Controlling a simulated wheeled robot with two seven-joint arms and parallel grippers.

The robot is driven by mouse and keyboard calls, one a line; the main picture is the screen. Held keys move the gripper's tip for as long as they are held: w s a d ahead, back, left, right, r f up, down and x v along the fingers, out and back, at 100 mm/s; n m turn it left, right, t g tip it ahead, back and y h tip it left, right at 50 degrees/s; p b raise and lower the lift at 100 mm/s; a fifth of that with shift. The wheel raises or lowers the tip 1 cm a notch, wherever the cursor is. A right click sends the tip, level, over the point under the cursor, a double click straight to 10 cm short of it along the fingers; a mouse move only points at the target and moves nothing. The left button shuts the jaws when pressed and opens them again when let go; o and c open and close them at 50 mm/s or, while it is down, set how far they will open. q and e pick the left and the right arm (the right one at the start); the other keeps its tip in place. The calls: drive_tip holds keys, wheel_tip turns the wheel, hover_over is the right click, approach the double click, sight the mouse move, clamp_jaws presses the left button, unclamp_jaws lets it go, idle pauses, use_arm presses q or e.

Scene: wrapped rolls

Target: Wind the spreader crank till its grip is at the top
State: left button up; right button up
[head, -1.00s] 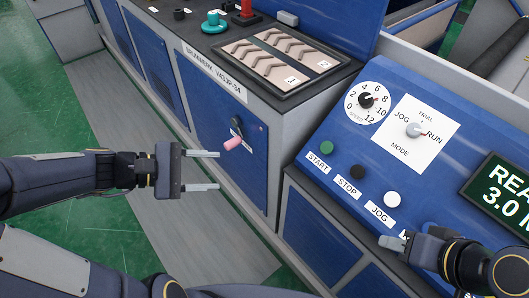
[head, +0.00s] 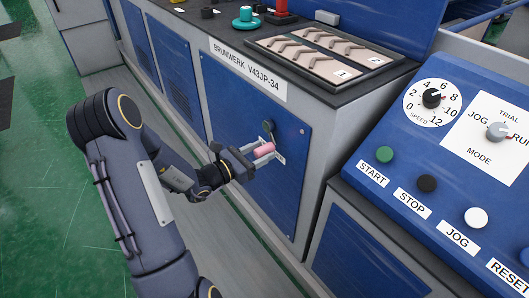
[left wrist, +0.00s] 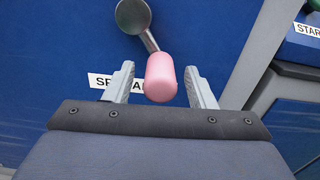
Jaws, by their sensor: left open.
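The spreader crank has a pink grip (head: 264,149) on a short metal arm, with a dark round hub (head: 268,127) on the blue cabinet panel. The grip sits below the hub. In the left wrist view the pink grip (left wrist: 161,77) hangs down and slightly right of the grey hub (left wrist: 133,15). My left gripper (head: 266,155) is open, with one finger on each side of the grip. The left wrist view shows gaps between the grip and both fingers (left wrist: 160,85). A white label beside the crank is partly hidden by a finger. My right gripper is out of view.
The blue control panel to the right carries START (head: 384,154), STOP (head: 427,183) and JOG (head: 476,217) buttons, a speed dial (head: 432,98) and a mode switch (head: 497,131). Two patterned plates (head: 318,57) lie on the cabinet top. Green floor is clear at left.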

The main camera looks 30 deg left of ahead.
use_arm(q)
drive_tip(key=shift+x, duration=0.75)
clamp_jaws()
